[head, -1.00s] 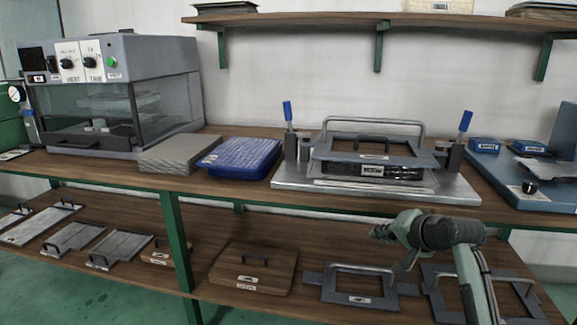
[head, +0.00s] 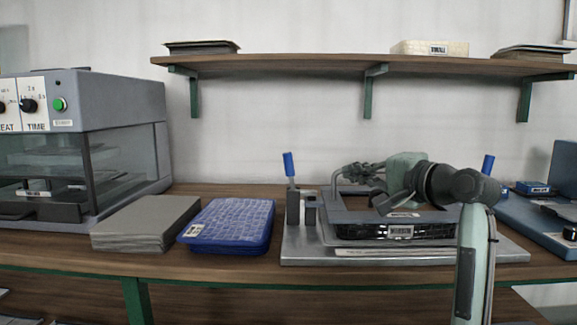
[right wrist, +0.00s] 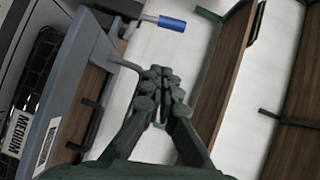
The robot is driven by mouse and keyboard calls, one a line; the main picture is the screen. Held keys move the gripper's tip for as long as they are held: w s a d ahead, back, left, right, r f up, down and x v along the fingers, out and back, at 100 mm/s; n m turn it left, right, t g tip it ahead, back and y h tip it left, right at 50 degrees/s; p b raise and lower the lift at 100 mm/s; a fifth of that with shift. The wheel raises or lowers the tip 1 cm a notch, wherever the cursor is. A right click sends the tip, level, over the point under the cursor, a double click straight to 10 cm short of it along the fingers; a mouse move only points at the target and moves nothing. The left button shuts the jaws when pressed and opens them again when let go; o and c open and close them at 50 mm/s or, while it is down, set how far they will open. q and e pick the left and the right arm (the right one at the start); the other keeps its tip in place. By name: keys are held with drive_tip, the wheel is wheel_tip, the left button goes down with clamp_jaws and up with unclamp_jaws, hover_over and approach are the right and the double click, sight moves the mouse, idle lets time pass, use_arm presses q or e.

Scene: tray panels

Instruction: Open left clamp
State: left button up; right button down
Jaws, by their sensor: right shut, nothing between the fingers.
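The left clamp (head: 294,206) stands on the left end of the metal press base (head: 310,250). Its blue-tipped handle (head: 289,164) points up, leaning slightly left. In the right wrist view a blue handle tip (right wrist: 172,24) lies beyond the fingertips, near the picture's top. My right gripper (head: 343,173) is above the press frame, to the right of the left clamp, pointing left. Its fingers (right wrist: 163,80) are shut and empty, apart from the handle. The right clamp's blue handle (head: 488,163) shows behind my right arm. My left gripper is not in view.
The grey frame (head: 350,216) lies over a black tray (head: 370,232) labelled MEDIUM. Left of the press are a blue textured stack (head: 228,222), grey sheets (head: 145,222) and a glass-fronted heater (head: 90,130). A wooden shelf (head: 300,63) hangs above on the wall.

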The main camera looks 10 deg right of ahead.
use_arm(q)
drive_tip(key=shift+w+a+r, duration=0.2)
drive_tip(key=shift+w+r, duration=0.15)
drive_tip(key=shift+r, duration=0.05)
use_arm(e)
drive_tip(key=shift+w+a+r, duration=0.25)
drive_tip(key=shift+w+r, duration=0.1)
drive_tip(key=shift+r, duration=0.2)
drive_tip(key=shift+s, duration=0.1)
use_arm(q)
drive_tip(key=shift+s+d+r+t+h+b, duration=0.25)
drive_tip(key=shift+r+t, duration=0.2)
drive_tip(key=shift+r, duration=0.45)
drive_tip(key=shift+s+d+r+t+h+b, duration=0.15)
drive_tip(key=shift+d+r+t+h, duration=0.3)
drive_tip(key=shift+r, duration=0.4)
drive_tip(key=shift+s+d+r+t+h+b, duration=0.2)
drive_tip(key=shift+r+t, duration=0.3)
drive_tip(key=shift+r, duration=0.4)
use_arm(e)
drive_tip(key=a+x, duration=0.2)
drive_tip(key=x, duration=1.1)
drive_tip(key=shift+s+a, duration=0.3)
drive_tip(key=shift+s, duration=0.1)
